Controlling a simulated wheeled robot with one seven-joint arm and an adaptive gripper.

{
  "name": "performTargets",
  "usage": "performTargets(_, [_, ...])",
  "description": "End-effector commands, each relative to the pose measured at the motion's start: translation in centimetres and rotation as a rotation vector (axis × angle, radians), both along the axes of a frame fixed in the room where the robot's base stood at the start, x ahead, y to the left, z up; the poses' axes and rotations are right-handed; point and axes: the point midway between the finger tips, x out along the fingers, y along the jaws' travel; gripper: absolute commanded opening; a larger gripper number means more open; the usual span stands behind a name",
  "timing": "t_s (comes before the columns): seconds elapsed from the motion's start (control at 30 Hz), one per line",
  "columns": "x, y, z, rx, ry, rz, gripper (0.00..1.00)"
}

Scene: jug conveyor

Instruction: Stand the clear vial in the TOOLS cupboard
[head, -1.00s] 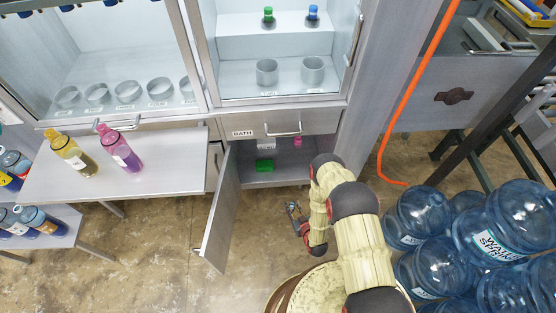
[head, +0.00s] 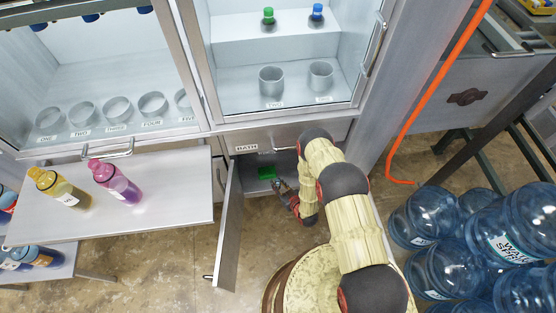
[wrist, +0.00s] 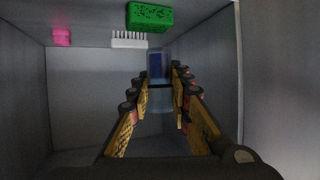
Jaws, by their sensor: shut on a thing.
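The clear vial (wrist: 158,98) is between the fingertips of my gripper (wrist: 160,84) in the wrist view, pale and see-through with a dark blue part at one end. My gripper is shut on it. In the head view my gripper (head: 279,187) is at the mouth of the open lower cupboard (head: 240,187); the vial is too small to make out there. I cannot read a TOOLS label; the drawer front above reads BATH. Whether the vial touches a cupboard surface cannot be told.
A green sponge (wrist: 150,17), a white brush (wrist: 129,40) and a pink object (wrist: 62,37) are inside the cupboard. Its open door (head: 229,240) stands left of my arm. Large blue water jugs (head: 430,215) crowd the right. Two bottles stand on the left table (head: 170,205).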

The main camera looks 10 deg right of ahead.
Motion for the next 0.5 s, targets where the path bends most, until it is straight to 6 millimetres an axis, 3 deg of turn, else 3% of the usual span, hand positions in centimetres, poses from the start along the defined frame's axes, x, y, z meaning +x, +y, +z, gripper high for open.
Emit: performTargets(0.5, [6.9,-7.1,-5.6,0.000,0.000,-0.004,0.00])
